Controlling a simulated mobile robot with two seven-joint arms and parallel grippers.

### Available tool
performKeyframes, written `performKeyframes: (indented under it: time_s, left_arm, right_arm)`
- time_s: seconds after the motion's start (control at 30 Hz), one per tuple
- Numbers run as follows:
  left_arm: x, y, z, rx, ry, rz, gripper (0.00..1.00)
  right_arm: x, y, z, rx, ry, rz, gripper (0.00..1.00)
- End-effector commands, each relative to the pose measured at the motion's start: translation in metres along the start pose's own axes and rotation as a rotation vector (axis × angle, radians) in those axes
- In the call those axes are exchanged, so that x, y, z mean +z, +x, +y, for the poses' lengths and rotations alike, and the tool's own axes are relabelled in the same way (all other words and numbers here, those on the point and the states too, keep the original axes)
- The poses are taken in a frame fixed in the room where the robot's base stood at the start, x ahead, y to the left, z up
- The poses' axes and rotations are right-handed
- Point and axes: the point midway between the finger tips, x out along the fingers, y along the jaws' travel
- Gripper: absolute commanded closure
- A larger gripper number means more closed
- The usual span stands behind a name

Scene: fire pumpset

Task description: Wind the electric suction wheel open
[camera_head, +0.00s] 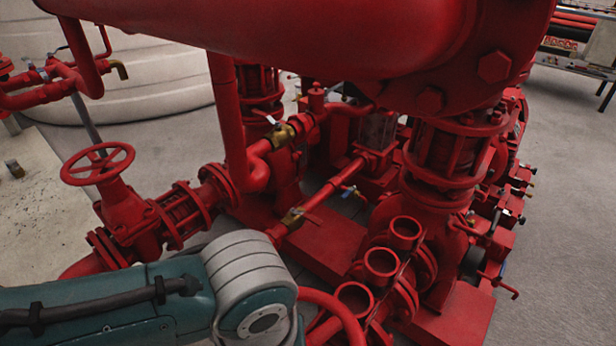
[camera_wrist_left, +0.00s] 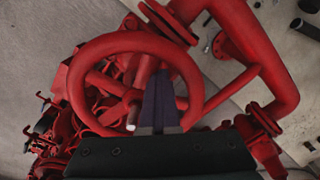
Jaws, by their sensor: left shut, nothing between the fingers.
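A red handwheel (camera_wrist_left: 88,57) with spokes and a pale stem end fills the middle of the left wrist view. My left gripper (camera_wrist_left: 158,78) is shut and empty, its dark fingers reaching across the lower rim into the wheel's opening, beside the stem. Whether the fingers touch a spoke or the rim, I cannot tell. In the head view, part of a red wheel rim (camera_head: 342,309) shows at the bottom, behind my left arm; the gripper is hidden there. No label shows which wheel is the electric suction one. My right gripper is out of view.
Another red handwheel (camera_head: 97,164) stands on a valve at the left. A thick red pipe (camera_head: 290,30) crosses above. Brass valves (camera_head: 292,219) sit behind. Clear floor (camera_head: 565,240) lies at right.

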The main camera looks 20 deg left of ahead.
Motion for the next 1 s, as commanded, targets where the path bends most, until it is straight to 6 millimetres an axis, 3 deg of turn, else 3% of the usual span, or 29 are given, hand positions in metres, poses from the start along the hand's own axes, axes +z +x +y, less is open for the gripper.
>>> performKeyframes:
  time_s: [0.1,0.37,0.67,1.0]
  left_arm:
    - [0.012,0.000,0.014,0.007,0.002,-0.010,1.00]
    - [0.015,0.002,0.044,0.012,0.002,-0.007,1.00]
    - [-0.004,0.002,0.073,0.016,0.002,-0.001,1.00]
    - [-0.042,0.001,0.080,0.011,-0.001,0.004,1.00]
  right_arm:
    - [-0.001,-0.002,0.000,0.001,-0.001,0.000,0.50]
    - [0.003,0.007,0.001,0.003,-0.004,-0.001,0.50]
    - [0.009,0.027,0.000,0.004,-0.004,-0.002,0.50]
    - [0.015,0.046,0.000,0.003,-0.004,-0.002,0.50]
